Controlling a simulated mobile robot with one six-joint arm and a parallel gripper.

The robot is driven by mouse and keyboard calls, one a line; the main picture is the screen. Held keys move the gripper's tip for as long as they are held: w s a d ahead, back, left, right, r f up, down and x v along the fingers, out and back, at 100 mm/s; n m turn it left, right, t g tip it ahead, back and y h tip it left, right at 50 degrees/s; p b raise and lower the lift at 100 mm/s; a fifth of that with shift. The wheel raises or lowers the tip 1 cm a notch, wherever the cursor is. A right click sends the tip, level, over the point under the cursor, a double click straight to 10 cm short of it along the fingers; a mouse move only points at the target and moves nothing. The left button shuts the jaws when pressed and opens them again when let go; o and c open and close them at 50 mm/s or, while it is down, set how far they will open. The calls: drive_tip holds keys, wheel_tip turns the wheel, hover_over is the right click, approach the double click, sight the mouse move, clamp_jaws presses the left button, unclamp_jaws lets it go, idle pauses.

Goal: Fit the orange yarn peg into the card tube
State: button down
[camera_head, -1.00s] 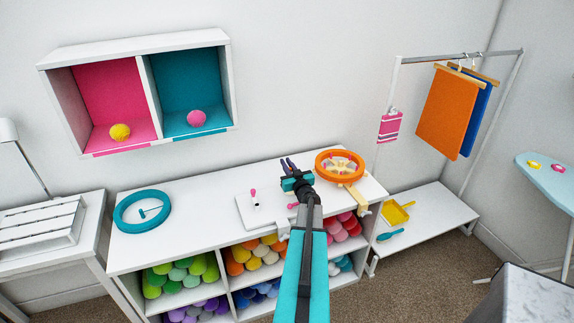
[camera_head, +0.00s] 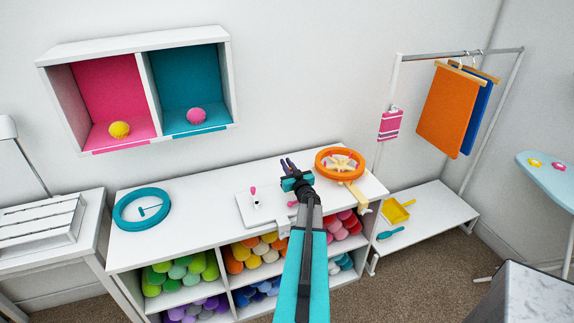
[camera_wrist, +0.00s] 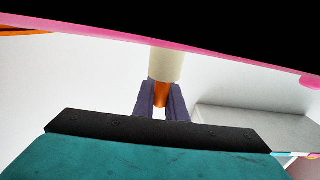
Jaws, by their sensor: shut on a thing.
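In the wrist view, my gripper (camera_wrist: 162,103) has its purple fingers shut on the orange yarn peg (camera_wrist: 161,94). The cream card tube (camera_wrist: 165,65) lies straight beyond the fingertips, in line with the peg. The peg's far end meets the tube's near end; I cannot tell how much of it is inside. The tube's other end runs up to a pink edge (camera_wrist: 110,34). In the head view, my gripper (camera_head: 289,164) is over the back of the white shelf top, left of the orange ring (camera_head: 340,163). The peg and tube cannot be made out there.
A white board (camera_head: 245,212) with pink knobs lies beside my arm on the shelf top (camera_head: 190,225). A teal ring (camera_head: 142,209) stands at the left. A tan bar (camera_head: 357,196) sticks out at the front right. A two-part wall box (camera_head: 135,45) hangs above left.

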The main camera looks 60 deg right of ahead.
drive_tip(key=shift+f+b, duration=0.35)
drive_tip(key=shift+f, duration=0.2)
drive_tip(key=c, duration=1.7)
unclamp_jaws()
drive_tip(key=shift+s+a+f, duration=0.1)
drive_tip(key=shift+a, duration=0.05)
drive_tip(key=shift+b+v, duration=1.9)
drive_tip(key=shift+v, duration=4.85)
drive_tip(key=shift+r, duration=0.2)
